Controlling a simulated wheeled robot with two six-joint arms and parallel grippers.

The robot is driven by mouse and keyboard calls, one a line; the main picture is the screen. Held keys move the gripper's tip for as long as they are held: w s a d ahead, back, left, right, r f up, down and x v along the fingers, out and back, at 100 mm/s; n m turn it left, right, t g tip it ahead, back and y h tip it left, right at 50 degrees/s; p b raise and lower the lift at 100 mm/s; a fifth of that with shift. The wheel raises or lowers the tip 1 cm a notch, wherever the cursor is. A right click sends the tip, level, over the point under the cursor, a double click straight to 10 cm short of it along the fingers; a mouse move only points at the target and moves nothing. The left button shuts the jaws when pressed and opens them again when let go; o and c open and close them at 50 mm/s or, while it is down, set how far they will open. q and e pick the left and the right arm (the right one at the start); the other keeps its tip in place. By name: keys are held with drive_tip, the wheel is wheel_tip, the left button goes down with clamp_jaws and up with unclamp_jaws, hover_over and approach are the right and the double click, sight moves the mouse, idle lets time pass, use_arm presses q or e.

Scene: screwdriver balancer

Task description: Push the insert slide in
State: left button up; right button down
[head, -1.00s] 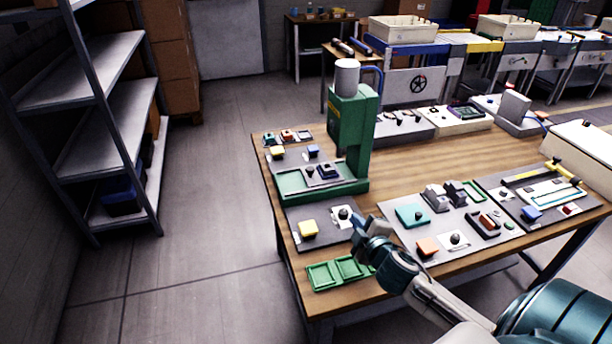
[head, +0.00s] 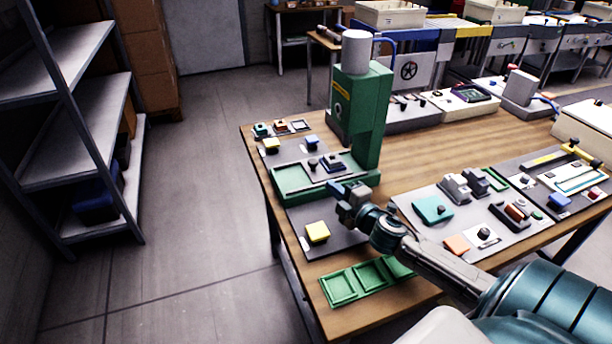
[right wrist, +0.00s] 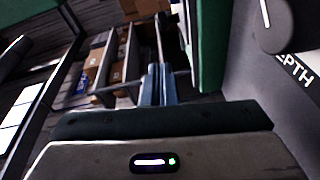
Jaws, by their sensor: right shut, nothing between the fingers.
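The green press (head: 362,115) stands at the back left of the workbench. On its green base (head: 292,183) lies a grey slide plate (head: 300,172) with a black knob (head: 312,164) and a dark blue block (head: 333,162). I take this plate to be the insert slide. My right gripper (head: 338,190) is shut and empty, just in front of the base, its tips toward it. I cannot tell whether it touches. In the right wrist view its blue fingers (right wrist: 160,85) are together, with green surfaces at both sides. My left gripper is out of view.
A green tray (head: 340,287) sits at the bench's near edge. Another panel with a teal block (head: 433,209) lies to the right. Shelving (head: 75,130) stands left across clear floor.

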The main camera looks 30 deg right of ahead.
sight(312, 179)
drive_tip(key=shift+w+f, duration=0.35)
drive_tip(key=shift+f, duration=0.2)
drive_tip(key=shift+w, duration=0.2)
drive_tip(key=shift+w+d+r+p, duration=0.1)
drive_tip(key=shift+w+r+p, duration=0.1)
drive_tip(key=shift+p, duration=0.1)
drive_tip(key=shift+w+r+p, duration=0.15)
drive_tip(key=shift+w+p, duration=0.05)
drive_tip(key=shift+p, duration=0.1)
drive_tip(key=w+p, duration=0.3)
drive_tip(key=w, duration=0.1)
drive_tip(key=shift+w, duration=0.1)
drive_tip(key=shift+w+f, duration=0.3)
drive_tip(key=shift+w+p, duration=0.3)
drive_tip(key=shift+w, duration=0.3)
drive_tip(key=shift+w+f+b, duration=0.1)
drive_tip(key=shift+w+b, duration=0.2)
drive_tip(key=shift+w, duration=0.1)
drive_tip(key=shift+w+b, duration=0.3)
drive_tip(key=shift+w, duration=0.45)
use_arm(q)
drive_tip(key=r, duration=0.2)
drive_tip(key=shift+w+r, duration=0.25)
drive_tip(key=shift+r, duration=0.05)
use_arm(e)
drive_tip(key=shift+w, duration=0.15)
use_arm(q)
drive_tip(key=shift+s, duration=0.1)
